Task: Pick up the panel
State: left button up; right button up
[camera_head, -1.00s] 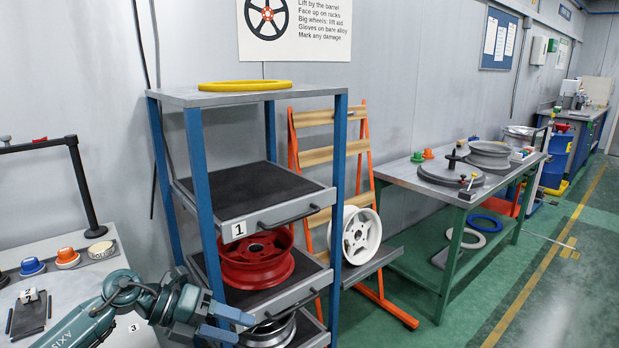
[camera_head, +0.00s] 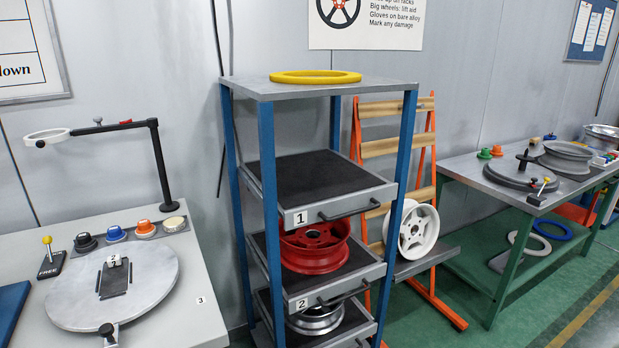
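I cannot tell for certain which thing is the panel. A small dark flat plate (camera_head: 114,281) lies on the round grey turntable (camera_head: 158,300) on the left bench, with a white numbered block (camera_head: 114,260) on its far end. A dark blue flat piece (camera_head: 10,312) lies at the left edge of the view and is partly cut off. Neither of my grippers is in view.
A blue-posted rack (camera_head: 268,180) with pull-out shelves holds a red wheel (camera_head: 315,262) and a silver wheel. A yellow ring (camera_head: 315,76) lies on top. A lamp arm (camera_head: 160,165) rises behind the turntable. A white wheel (camera_head: 428,228) leans on an orange stand.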

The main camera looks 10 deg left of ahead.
aim_at(115, 273)
jog(key=u, duration=1.6)
